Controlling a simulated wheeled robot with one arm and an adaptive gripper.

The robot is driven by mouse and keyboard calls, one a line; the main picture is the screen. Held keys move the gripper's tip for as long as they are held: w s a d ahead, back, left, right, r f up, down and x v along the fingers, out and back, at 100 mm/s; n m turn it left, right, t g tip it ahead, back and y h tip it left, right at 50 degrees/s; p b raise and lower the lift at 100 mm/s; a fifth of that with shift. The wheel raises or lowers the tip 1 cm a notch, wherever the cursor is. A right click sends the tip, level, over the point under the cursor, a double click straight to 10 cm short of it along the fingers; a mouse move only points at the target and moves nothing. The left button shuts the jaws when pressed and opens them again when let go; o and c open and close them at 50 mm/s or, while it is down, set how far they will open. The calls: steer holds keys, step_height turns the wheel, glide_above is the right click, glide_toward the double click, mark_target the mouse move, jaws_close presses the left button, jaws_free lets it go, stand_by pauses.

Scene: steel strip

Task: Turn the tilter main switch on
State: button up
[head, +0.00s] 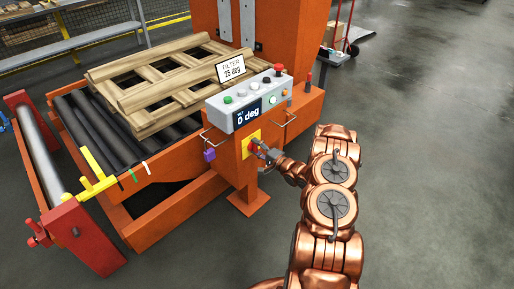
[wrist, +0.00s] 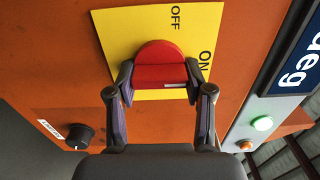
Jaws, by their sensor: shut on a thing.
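The main switch is a red rotary knob (wrist: 160,62) on a yellow plate (wrist: 112,28) marked OFF and ON, fixed to the orange tilter post. A white mark on the knob lies towards its right edge in the wrist view, on the side of the ON label (wrist: 204,61). My gripper (wrist: 160,80) is shut on the knob, one finger on each side. In the head view, my gripper (head: 263,152) reaches the yellow plate (head: 251,138) from the right and hides most of the knob.
Above the switch is a grey control box (head: 245,101) with several buttons and a display reading 0 deg. A green lamp (wrist: 262,123) is lit. A purple padlock (head: 209,155) hangs left. A wooden pallet (head: 150,112) lies on the rollers. Floor at right is clear.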

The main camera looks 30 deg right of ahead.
steer(key=o, duration=1.2)
steer(key=shift+c, duration=0.2)
steer(key=shift+s, duration=0.1)
steer(key=v, duration=1.1)
steer(key=shift+s+d, duration=0.2)
steer(key=shift+s, duration=0.15)
